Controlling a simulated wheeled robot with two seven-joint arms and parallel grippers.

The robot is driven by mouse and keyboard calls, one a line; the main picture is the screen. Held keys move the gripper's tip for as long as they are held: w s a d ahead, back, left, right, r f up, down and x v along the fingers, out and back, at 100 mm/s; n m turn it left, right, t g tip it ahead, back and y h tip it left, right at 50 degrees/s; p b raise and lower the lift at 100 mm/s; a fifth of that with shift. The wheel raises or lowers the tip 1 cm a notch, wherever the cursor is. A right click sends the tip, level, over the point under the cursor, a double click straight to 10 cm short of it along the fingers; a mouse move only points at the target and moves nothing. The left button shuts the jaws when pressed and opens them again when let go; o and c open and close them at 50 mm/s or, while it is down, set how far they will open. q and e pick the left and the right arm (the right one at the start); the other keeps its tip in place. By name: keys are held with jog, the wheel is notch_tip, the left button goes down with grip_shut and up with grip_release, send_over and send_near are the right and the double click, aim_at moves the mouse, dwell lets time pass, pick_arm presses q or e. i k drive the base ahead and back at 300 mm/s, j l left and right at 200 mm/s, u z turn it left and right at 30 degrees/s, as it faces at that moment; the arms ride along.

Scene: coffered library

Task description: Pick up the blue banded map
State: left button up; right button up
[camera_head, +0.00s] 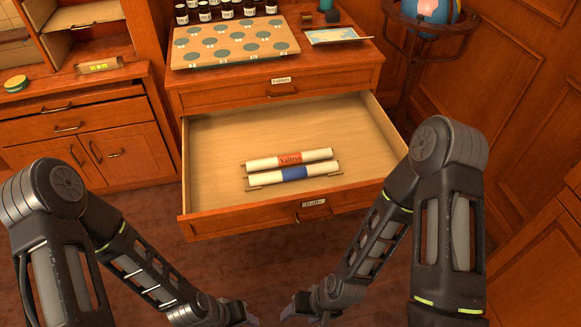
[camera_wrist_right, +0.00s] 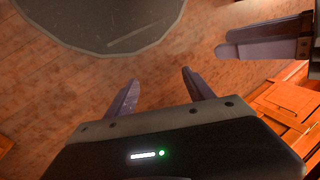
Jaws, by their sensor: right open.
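The blue banded map (camera_head: 322,172) is a rolled white scroll with a blue band and thin rod ends. It lies in the open drawer (camera_head: 220,145), near its front. A second rolled map with a red band (camera_head: 262,163), marked "Valleys", lies just behind it, close alongside. My right gripper (camera_head: 287,312) is low in front of the drawer, well apart from both maps. In the right wrist view it (camera_wrist_right: 158,88) is open with nothing between its fingers. My left gripper (camera_head: 252,317) is low beside it, partly cut off by the frame edge; its jaw opening is unclear.
On the cabinet top stand a board with round discs (camera_head: 235,43), several dark bottles (camera_head: 227,10) and a small framed map (camera_head: 333,36). The drawer front (camera_head: 285,216) stands between my grippers and the maps. A globe (camera_head: 430,10) is at the back right. The space above the drawer is clear.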

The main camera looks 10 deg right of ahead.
aim_at(284, 176)
jog(key=z, duration=2.55)
jog(key=k+j+z, duration=0.15)
jog(key=j, duration=0.25)
jog(key=k+j, duration=0.25)
jog(key=j, duration=0.15)
jog(key=k+j, duration=0.2)
jog(key=j, duration=0.15)
jog(key=k+j, duration=0.25)
jog(key=j, duration=0.15)
